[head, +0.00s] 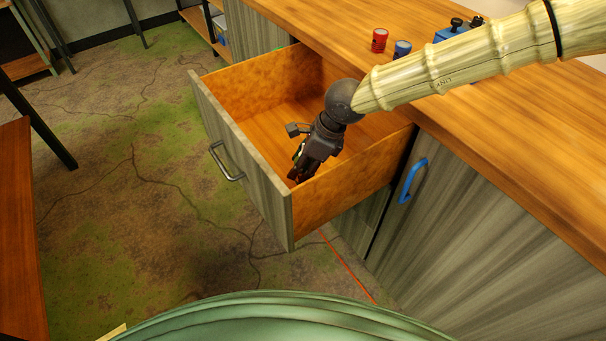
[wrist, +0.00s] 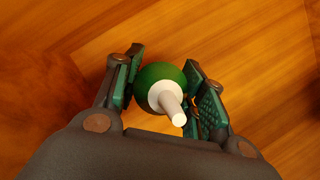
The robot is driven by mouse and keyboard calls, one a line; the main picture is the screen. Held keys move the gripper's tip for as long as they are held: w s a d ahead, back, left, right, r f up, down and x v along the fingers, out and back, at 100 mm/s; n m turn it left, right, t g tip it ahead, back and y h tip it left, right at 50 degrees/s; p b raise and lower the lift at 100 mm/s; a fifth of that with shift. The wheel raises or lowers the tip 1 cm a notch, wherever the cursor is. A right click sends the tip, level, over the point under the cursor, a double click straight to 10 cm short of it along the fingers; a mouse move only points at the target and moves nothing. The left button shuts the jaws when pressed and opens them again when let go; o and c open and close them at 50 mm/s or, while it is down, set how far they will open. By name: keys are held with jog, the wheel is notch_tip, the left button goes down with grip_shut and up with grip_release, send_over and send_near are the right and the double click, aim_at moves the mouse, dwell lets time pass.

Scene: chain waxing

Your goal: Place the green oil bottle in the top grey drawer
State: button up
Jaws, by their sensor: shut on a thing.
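The green oil bottle (wrist: 155,74) has a white nozzle and shows between the two fingers of my gripper (wrist: 160,90) in the wrist view. My gripper is shut on it, and the nozzle points toward the wrist camera. In the head view my gripper (head: 300,170) reaches down inside the open top grey drawer (head: 240,160). The bottle is mostly hidden there by the gripper. Wood lies behind the bottle in the wrist view; I cannot tell whether the bottle touches the drawer floor (head: 270,125).
The wooden worktop (head: 330,30) holds a red can (head: 379,40), a blue can (head: 402,49) and a blue tool (head: 452,31) at the back. A cabinet door with a blue handle (head: 413,181) is right of the drawer. The drawer's far left part is empty.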

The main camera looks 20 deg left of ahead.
jog(key=shift+f+b, duration=0.3)
jog(key=shift+f, duration=1.75)
jog(key=shift+f, duration=0.1)
jog(key=o, duration=1.1)
jog(key=shift+c, duration=0.2)
jog(key=p+v, duration=0.2)
jog(key=v, duration=1)
